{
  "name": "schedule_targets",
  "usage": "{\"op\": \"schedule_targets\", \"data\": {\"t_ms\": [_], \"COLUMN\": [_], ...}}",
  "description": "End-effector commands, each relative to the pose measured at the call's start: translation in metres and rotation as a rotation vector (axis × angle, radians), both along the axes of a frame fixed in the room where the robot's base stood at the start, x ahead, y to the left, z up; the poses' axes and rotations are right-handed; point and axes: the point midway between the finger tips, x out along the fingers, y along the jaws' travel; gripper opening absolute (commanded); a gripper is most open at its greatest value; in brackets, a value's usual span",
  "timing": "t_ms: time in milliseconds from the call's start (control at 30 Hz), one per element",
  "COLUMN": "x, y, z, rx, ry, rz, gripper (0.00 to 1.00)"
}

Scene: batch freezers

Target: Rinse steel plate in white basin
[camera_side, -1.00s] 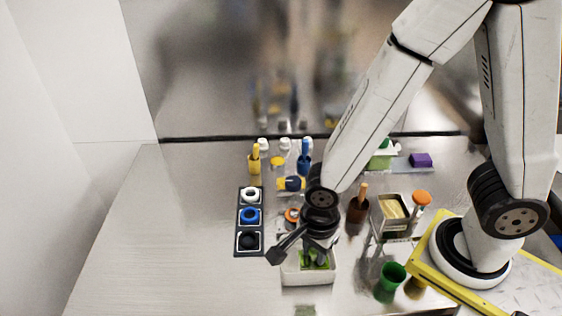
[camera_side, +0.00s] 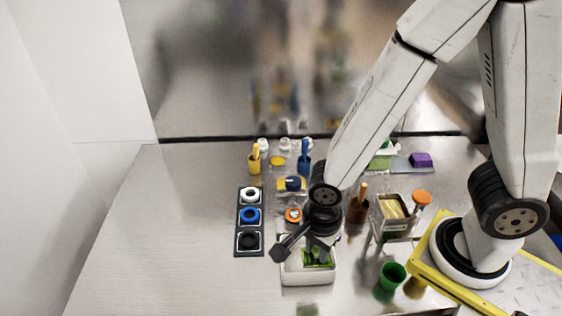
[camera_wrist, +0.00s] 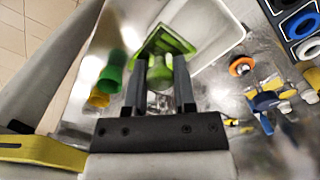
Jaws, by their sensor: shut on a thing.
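The white basin (camera_side: 308,278) stands on the table below my gripper (camera_side: 317,246) in the side view. My gripper (camera_wrist: 161,68) is shut on the green knob of a square green piece (camera_wrist: 170,40), which is tilted at the basin in the wrist view. In the side view the green piece (camera_side: 318,258) shows inside the basin outline. I cannot tell whether it touches the basin floor. No bare steel plate can be made out; the piece's underside is hidden.
A black rack (camera_side: 249,229) with white, blue and black rings lies left of the basin. A green cup (camera_side: 392,275) stands to the right. A metal stand (camera_side: 393,212) with a yellowish block is behind it. The table's left side is free.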

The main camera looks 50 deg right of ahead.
Motion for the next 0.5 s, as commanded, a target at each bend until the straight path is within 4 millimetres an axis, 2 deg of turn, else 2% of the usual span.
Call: {"op": "schedule_targets", "data": {"t_ms": [300,500], "x": [0.032,0.045], "y": [-0.023,-0.035], "z": [-0.008,-0.012], "rx": [0.000,0.000], "ry": [0.000,0.000], "rz": [-0.006,-0.003], "gripper": [0.00,0.00]}}
